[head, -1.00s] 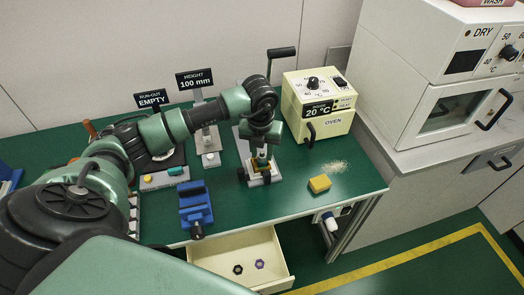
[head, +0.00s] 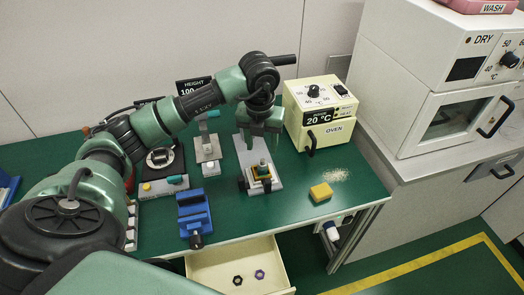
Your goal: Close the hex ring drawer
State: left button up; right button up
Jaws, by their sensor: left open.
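The hex ring drawer (head: 213,272) is pulled out below the front edge of the green bench. Two small hex rings lie inside it, one black (head: 238,280) and one purple (head: 259,274). The drawer's front edge is near the bottom of the view, and its left part is hidden by my own body. My left gripper (head: 264,146) is open and empty, pointing down above a grey fixture plate (head: 254,187). A small yellow and dark block with a green top (head: 262,171) sits on that plate, just below the fingers. My right gripper is out of view.
A blue vise (head: 195,214) stands near the bench's front edge, above the drawer. A yellow sponge-like block (head: 321,192) and pale crumbs lie to the right. The cream oven (head: 322,112) stands behind. Open floor lies right of the drawer.

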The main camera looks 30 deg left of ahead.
aim_at(234, 263)
jog(key=k, duration=1.5)
